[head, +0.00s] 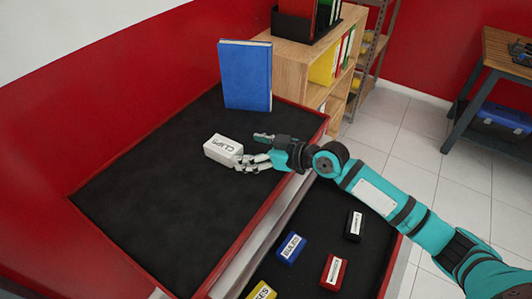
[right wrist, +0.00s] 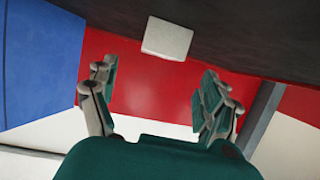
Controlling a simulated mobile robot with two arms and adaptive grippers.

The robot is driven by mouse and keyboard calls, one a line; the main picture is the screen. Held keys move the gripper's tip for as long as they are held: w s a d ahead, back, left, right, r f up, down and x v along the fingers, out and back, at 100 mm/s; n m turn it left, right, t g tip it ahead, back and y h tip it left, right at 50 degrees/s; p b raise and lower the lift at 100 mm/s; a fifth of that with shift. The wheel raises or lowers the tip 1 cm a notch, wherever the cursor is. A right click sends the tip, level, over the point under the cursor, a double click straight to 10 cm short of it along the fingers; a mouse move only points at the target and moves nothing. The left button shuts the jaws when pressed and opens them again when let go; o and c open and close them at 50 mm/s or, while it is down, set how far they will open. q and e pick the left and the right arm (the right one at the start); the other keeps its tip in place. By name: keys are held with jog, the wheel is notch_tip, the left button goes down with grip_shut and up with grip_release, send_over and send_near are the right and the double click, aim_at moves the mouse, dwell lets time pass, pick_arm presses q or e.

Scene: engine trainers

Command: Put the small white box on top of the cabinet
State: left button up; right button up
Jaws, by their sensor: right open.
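The small white box (head: 223,150), with dark lettering like "CLIPS", sits on the black top of the red cabinet (head: 140,205). My right gripper (head: 253,150) is open at the box's right end, low over the cabinet top. In the head view I cannot tell whether its fingers touch the box. In the right wrist view the white box (right wrist: 167,38) shows beyond the spread fingers of my right gripper (right wrist: 158,98), with nothing between them. My left gripper is in neither view.
A blue book (head: 246,76) stands upright at the cabinet's far edge. An open drawer (head: 325,215) below holds blue (head: 291,248), red (head: 334,272), black (head: 354,225) and yellow (head: 262,291) boxes. A wooden shelf (head: 300,62) stands behind. The cabinet top's near left is clear.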

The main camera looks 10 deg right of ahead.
jog(key=b+v, duration=0.1)
jog(key=v, duration=0.3)
jog(key=shift+s+d, duration=0.2)
jog(key=shift+d, duration=0.1)
jog(key=shift+s+d+r, duration=0.3)
jog(key=shift+s, duration=0.05)
